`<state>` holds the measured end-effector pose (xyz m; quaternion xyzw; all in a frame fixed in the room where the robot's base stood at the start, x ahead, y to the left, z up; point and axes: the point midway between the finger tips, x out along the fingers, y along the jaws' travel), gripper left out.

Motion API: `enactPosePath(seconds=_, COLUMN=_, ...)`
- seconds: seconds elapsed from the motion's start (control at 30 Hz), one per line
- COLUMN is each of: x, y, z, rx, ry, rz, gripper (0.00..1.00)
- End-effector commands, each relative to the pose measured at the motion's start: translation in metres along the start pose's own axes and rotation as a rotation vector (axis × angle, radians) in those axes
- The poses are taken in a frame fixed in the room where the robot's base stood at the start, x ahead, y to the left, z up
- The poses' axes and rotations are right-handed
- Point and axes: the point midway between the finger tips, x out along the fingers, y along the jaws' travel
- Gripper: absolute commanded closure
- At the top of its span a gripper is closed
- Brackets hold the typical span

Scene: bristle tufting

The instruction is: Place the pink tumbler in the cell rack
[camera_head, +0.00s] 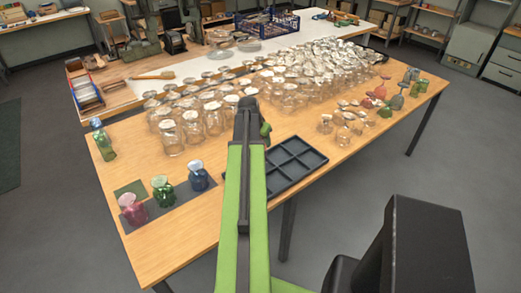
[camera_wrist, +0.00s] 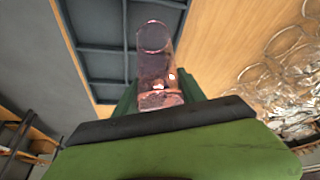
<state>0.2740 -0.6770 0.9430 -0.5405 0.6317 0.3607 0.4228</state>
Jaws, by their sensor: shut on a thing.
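The pink tumbler (camera_wrist: 154,60) is a clear, pinkish glass between the green fingers of my gripper (camera_wrist: 158,96) in the wrist view. My gripper is shut on it. The dark cell rack (camera_wrist: 100,48) lies behind the tumbler in that view, with the tumbler overlapping its right edge. In the head view the rack (camera_head: 304,157) lies on the wooden table, just right of my arm, and its visible cells look empty. My gripper (camera_head: 264,130) is near the rack's far left corner there. My arm hides the tumbler in the head view.
Many clear glasses (camera_head: 290,95) crowd the table behind the rack. Small clear glasses (camera_head: 342,130) stand to its right, with coloured ones (camera_head: 385,100) beyond. Pink (camera_head: 133,209), green (camera_head: 163,190) and blue (camera_head: 198,178) vessels stand on mats at the left. Bare wood surrounds the rack's right side.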

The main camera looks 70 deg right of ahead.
Motion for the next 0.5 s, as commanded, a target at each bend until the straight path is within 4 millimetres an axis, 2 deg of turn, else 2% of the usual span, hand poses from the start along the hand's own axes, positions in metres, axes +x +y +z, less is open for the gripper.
enactPosePath(seconds=0.1, x=0.026, y=0.005, z=0.007, rx=0.008, ry=0.0, rz=0.003, gripper=1.0)
enactPosePath(seconds=0.2, x=0.04, y=0.009, z=0.01, rx=0.014, ry=0.0, rz=0.006, gripper=1.0)
enactPosePath(seconds=0.5, x=0.038, y=0.011, z=0.007, rx=0.017, ry=0.0, rz=0.007, gripper=1.0)
